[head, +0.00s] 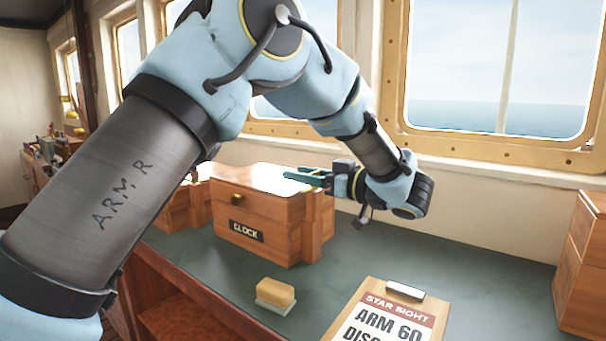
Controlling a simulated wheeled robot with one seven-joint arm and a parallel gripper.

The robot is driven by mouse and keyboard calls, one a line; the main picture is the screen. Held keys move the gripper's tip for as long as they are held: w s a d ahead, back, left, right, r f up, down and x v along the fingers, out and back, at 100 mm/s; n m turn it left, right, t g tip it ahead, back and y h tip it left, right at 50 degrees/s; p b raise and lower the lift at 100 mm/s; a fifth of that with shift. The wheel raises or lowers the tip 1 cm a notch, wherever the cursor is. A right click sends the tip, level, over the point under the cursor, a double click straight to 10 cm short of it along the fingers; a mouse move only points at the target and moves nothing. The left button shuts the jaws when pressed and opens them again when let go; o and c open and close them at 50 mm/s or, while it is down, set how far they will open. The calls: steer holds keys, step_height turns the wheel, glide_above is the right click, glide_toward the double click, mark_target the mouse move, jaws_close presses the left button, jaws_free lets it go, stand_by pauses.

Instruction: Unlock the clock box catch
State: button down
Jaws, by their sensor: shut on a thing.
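The wooden clock box (283,229) stands on the green counter with its lid down. A plate on its front reads "CLOCK". A small brass catch (236,197) shows on the upper front of the box. My gripper (292,174) is at the lid's right part, to the right of the brass catch and apart from it, with its teal fingers pointing left. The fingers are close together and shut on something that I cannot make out. Whether they touch the lid is unclear from this view.
A tan block (275,293) on a pale base lies in front of the box. A clipboard (375,320) headed "STAR SIGHT" lies to the right. A wooden cabinet (580,265) stands at the far right. The green counter (480,270) is bare between them. Windows line the back.

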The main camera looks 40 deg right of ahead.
steer(key=shift+r, duration=0.1)
steer(key=shift+c, duration=1.8)
jaws_free()
steer(key=b+v, duration=0.2)
steer(key=v, duration=0.8)
steer(key=shift+s, duration=0.4)
